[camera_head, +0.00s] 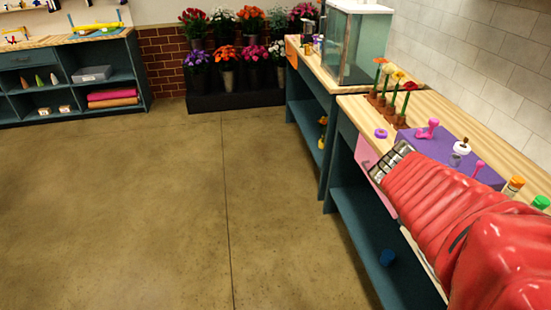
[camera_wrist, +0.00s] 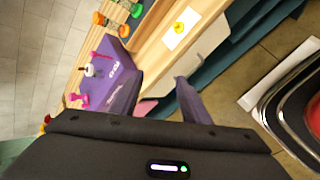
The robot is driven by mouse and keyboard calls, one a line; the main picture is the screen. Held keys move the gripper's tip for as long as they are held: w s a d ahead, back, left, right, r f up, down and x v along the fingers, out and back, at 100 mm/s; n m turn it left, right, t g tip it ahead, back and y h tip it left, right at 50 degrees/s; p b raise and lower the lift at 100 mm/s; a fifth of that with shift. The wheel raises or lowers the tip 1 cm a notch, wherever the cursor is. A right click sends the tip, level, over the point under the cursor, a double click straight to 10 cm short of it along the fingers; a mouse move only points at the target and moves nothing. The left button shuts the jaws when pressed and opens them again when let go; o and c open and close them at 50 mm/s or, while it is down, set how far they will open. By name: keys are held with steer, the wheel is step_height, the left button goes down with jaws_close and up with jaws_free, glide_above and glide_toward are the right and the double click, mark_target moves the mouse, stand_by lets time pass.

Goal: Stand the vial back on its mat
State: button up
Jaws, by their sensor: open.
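My gripper (camera_wrist: 160,84) is open, its two dark purple fingers spread wide with no object visible between them. In the wrist view a white mat (camera_wrist: 169,41) lies on the wooden counter beyond the fingers, with a small yellow item or mark (camera_wrist: 179,27) on it; I cannot tell which. An orange-capped vial (camera_wrist: 98,18) and a green-capped one (camera_wrist: 136,9) are on the counter to the left of the mat. The head view shows the orange-capped vial (camera_head: 514,186) and green-capped vial (camera_head: 540,202) upright. I cannot tell which vial the task means. My red arm hides the mat there.
A purple block (camera_head: 452,154) with pink and white-topped pieces stands near my gripper. Potted flowers (camera_head: 389,92) and a glass case (camera_head: 358,44) are farther back. The floor (camera_head: 150,190) is clear.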

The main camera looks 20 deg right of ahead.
steer(key=w+a+m+t+y, duration=0.1)
steer(key=a+y, duration=0.3)
steer(key=a, duration=1.1)
steer(key=w+a+r+m+t+y, duration=0.1)
steer(key=a+m+t+y, duration=0.3)
steer(key=a, duration=1.2)
steer(key=shift+w+m+y, duration=0.3)
steer(key=shift+w+y, duration=0.2)
steer(key=shift+y, duration=0.1)
steer(key=shift+d, duration=0.15)
